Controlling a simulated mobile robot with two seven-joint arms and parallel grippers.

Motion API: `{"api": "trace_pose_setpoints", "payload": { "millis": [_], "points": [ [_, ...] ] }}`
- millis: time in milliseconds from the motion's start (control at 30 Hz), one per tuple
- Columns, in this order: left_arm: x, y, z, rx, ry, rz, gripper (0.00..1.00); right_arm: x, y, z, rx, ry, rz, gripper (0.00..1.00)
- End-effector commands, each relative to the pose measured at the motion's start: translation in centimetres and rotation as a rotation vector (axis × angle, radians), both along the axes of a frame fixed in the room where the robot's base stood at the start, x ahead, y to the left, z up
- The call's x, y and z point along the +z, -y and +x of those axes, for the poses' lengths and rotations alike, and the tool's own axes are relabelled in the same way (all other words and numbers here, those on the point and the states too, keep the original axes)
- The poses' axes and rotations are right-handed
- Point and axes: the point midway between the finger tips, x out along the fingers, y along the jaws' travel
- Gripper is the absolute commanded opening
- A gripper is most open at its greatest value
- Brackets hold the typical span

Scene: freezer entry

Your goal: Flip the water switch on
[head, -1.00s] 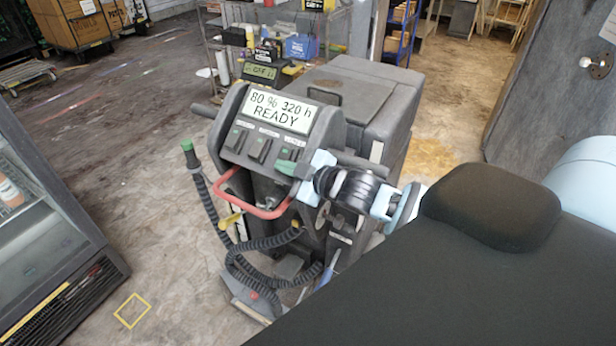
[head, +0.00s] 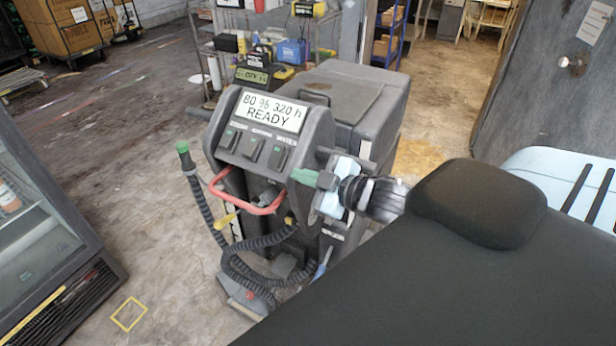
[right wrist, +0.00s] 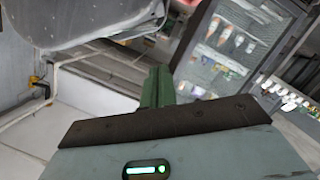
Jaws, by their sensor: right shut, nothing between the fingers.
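The grey floor machine (head: 345,75) has a sloped control panel under a lit display (head: 270,111) reading "80 % 320 h READY". My left gripper is out of view.
A red handle loop (head: 247,206) juts out below the panel. A black coiled hose (head: 202,205) with a green tip hangs at the left. A glass-fronted cabinet (head: 75,270) stands at the left. A cluttered cart (head: 280,45) stands behind the machine.

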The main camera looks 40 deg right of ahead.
Motion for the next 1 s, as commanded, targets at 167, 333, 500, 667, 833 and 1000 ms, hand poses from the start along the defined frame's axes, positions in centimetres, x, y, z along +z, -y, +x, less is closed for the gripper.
{"api": "trace_pose_setpoints", "payload": {
  "millis": [167,333,500,667,833,1000],
  "points": [
    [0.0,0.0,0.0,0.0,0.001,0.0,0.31,0.1,0.2,-0.9,0.001,-0.001,0.0,0.0],
    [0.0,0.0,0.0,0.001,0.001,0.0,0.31,0.2,0.2,-1.1,0.0,0.0,-0.001,0.0],
    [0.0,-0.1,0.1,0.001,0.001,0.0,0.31,0.2,0.2,-1.1,0.0,0.0,-0.001,0.0],
    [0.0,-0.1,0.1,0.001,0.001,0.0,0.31,0.2,0.2,-1.0,0.0,0.0,-0.001,0.0],
    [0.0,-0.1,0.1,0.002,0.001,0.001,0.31,0.1,0.2,-1.0,0.0,-0.002,0.001,0.0],
    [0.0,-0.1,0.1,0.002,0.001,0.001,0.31,-3.2,0.2,-1.9,-0.034,-0.057,0.05,0.0]
  ]
}}
